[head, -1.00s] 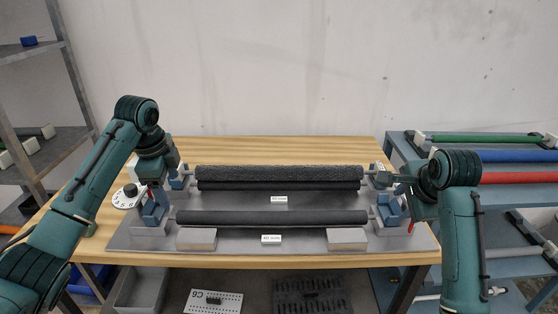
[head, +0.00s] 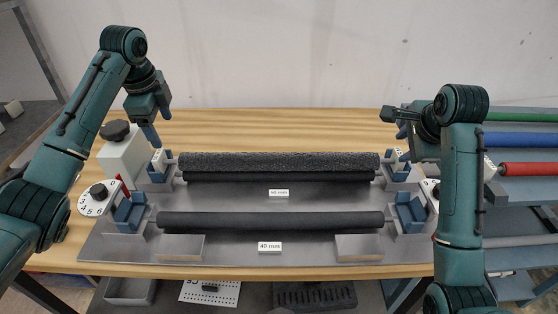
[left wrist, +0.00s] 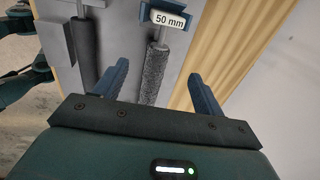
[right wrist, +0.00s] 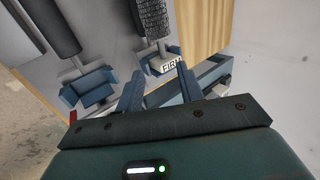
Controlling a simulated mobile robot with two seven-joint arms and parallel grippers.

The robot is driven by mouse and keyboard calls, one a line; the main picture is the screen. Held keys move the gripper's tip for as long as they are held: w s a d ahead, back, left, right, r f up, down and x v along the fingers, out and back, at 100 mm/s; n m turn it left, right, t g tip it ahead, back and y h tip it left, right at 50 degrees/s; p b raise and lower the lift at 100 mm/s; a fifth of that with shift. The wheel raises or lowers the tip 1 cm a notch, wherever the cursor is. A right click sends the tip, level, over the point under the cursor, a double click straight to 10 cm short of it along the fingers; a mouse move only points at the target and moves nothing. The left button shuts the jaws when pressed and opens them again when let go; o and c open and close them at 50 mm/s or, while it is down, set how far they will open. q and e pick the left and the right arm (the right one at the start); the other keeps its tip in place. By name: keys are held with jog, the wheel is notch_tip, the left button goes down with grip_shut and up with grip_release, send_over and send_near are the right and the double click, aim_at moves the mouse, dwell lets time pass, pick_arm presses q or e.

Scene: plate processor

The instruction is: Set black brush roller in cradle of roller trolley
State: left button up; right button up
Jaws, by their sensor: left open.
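The black brush roller (head: 280,162), with a rough bristled surface, lies level at the back of the bench station, directly above a smooth black roller (head: 280,177). My left gripper (head: 151,135) is raised above and behind its left end, open and empty. In the left wrist view the brush roller (left wrist: 153,75) shows beyond the spread fingers. My right gripper (head: 395,120) is above and behind the right end, open and empty, with the brush roller (right wrist: 152,15) ahead of it in the right wrist view. The roller trolley (head: 527,178) at right carries green, blue and red rollers; its cradles are partly hidden by my right arm.
Another smooth black roller (head: 270,219) lies at the front of the station between blue supports (head: 130,212). A numbered dial (head: 98,197) and a white block with a dark knob (head: 120,155) stand at left. The wooden table (head: 270,127) is clear behind the station.

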aim_at(177, 160)
pick_arm(q)
jog(key=w+f, duration=0.1)
jog(key=f, duration=0.7)
jog(key=w+f, duration=0.1)
jog(key=f, duration=0.3)
jog(key=shift+w+f, duration=0.25)
jog(key=shift+w, duration=0.05)
pick_arm(e)
jog(key=x, duration=1.3)
jog(key=shift+r, duration=0.1)
pick_arm(q)
jog(key=c, duration=0.9)
pick_arm(e)
grip_shut()
pick_arm(q)
jog(key=c, duration=0.6)
